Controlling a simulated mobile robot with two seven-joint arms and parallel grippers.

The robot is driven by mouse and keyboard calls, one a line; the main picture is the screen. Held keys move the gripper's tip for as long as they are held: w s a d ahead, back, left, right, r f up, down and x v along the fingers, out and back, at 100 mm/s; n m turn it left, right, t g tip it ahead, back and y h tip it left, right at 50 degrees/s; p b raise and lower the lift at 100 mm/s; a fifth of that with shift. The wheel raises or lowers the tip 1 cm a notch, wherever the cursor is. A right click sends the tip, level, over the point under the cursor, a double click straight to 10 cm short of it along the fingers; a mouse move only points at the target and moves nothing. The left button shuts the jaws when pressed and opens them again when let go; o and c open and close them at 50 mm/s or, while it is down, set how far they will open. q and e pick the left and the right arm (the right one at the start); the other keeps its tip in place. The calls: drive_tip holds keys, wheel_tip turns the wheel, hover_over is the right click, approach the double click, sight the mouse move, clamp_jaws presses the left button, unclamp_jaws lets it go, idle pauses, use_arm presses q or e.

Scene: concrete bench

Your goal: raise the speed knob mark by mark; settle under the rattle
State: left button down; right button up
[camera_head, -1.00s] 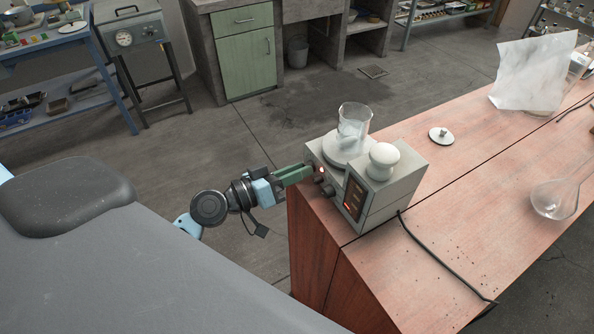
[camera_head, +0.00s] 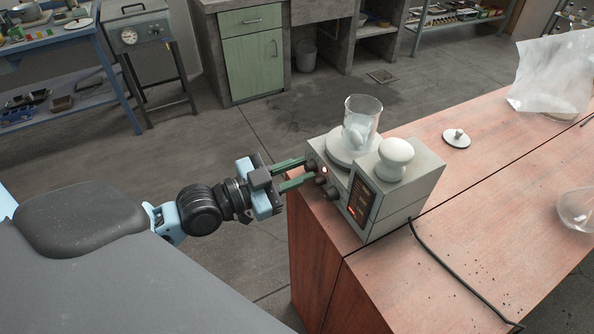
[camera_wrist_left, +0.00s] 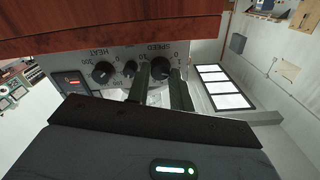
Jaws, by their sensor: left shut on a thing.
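A grey stirrer hotplate (camera_head: 400,205) stands at the bench's near left corner. A glass beaker (camera_head: 361,117) with cloudy contents stands on the round white plate (camera_head: 340,152). My right gripper is not in view.
A white mushroom-shaped piece (camera_head: 396,158) sits on the hotplate's housing, beside a dark panel with glowing red marks (camera_head: 358,200). A black cable (camera_head: 450,270) runs along the wooden bench (camera_head: 480,200). A small white lid (camera_head: 456,139), a clear bag (camera_head: 553,75) and glassware (camera_head: 577,208) lie farther right.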

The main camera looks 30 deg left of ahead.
use_arm(q)
drive_tip(key=m+p, duration=0.1)
drive_tip(key=m, duration=0.3)
drive_tip(key=shift+r+m, duration=0.15)
drive_tip(key=shift+m, duration=0.15)
drive_tip(key=m+p, duration=0.1)
drive_tip(key=m, duration=0.2)
drive_tip(key=shift+m+p, duration=0.3)
drive_tip(key=shift+m, duration=0.7)
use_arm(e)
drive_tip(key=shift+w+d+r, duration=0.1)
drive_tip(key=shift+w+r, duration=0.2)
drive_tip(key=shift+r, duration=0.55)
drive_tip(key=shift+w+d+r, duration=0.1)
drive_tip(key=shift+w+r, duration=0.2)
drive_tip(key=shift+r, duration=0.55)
use_arm(q)
drive_tip(key=c, duration=1.3)
unclamp_jaws()
drive_tip(key=shift+o, duration=0.3)
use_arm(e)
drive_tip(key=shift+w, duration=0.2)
use_arm(q)
drive_tip(key=shift+f, duration=0.2)
